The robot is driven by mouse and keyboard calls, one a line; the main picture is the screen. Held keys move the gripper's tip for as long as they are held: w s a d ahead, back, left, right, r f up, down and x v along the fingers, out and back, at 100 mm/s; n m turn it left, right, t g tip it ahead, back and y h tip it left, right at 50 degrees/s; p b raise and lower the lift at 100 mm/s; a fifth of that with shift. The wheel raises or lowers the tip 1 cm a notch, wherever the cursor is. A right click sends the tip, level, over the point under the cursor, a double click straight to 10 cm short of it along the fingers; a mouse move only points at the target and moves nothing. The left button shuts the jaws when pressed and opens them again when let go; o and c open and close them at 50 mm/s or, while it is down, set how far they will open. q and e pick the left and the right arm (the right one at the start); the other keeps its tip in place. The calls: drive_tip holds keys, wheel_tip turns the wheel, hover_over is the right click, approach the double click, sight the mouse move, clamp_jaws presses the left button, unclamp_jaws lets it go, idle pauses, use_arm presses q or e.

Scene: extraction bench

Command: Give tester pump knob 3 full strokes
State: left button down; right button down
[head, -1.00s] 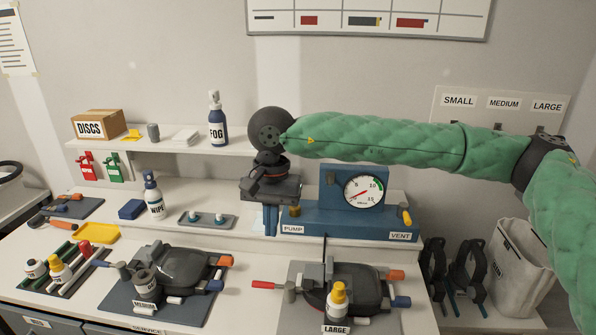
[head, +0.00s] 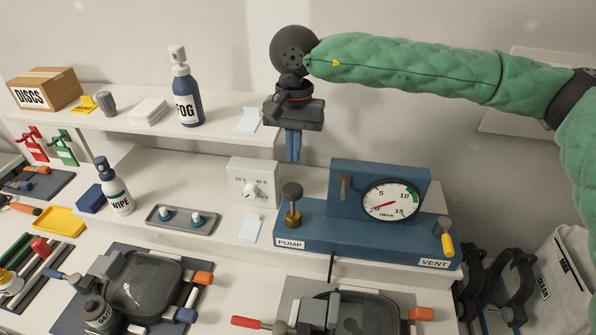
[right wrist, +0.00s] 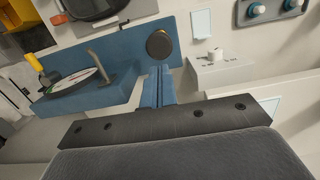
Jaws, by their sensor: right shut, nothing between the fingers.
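The blue tester (head: 350,240) stands on the bench with its dial gauge (head: 392,200) at the right. The pump knob (head: 292,192) is a dark round cap on a brass stem, standing up at the tester's left end by the PUMP label. It also shows from above in the right wrist view (right wrist: 158,44). My right gripper (head: 293,158) points down above and behind the knob, apart from it. Its blue fingers (right wrist: 159,70) are shut and empty. The gauge needle points to the lower left, near the low end. My left gripper is out of view.
A white box with a dial (head: 252,184) stands just left of the tester. The yellow-handled VENT lever (head: 446,238) is at its right end. A FOG bottle (head: 187,96) and DISCS box (head: 45,88) stand on the shelf (head: 215,128).

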sight(293, 186)
drive_tip(key=shift+w+r, duration=0.1)
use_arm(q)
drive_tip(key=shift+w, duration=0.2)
use_arm(e)
drive_tip(key=shift+r, duration=0.1)
drive_tip(key=shift+f, duration=0.4)
drive_tip(key=f, duration=0.4)
drive_tip(key=shift+s+f+p, duration=0.2)
drive_tip(key=shift+s+p, duration=0.15)
drive_tip(key=shift+p, duration=0.05)
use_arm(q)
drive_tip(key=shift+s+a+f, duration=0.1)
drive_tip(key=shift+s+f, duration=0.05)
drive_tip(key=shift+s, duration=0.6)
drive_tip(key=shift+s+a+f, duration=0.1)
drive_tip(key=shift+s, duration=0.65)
use_arm(e)
drive_tip(key=shift+s+f, duration=0.1)
drive_tip(key=shift+f, duration=0.8)
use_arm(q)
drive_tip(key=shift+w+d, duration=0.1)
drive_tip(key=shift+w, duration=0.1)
use_arm(e)
drive_tip(key=shift+f, duration=0.15)
